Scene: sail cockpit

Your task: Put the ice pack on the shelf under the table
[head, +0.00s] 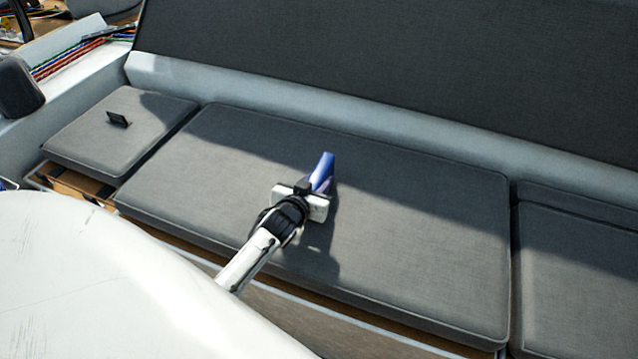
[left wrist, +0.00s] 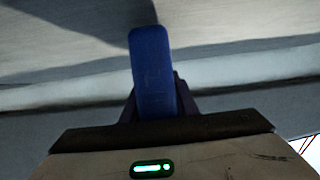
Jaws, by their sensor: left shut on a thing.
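A blue ice pack (head: 323,168) is in my left gripper (head: 313,186), above the middle seat cushion in the head view. The left wrist view also shows the ice pack (left wrist: 152,72), standing out from between the fingers of the left gripper (left wrist: 150,105). The left gripper is shut on it. The white table (head: 110,285) fills the lower left of the head view. The shelf under it is hidden from this angle. My right gripper is in neither view.
The long grey middle cushion (head: 420,230) lies under the left gripper, with a dark backrest (head: 400,70) behind. A small black object (head: 117,120) is on the left cushion (head: 85,145). Coloured ropes (head: 75,58) lie at the upper left. The right cushion (head: 575,280) is clear.

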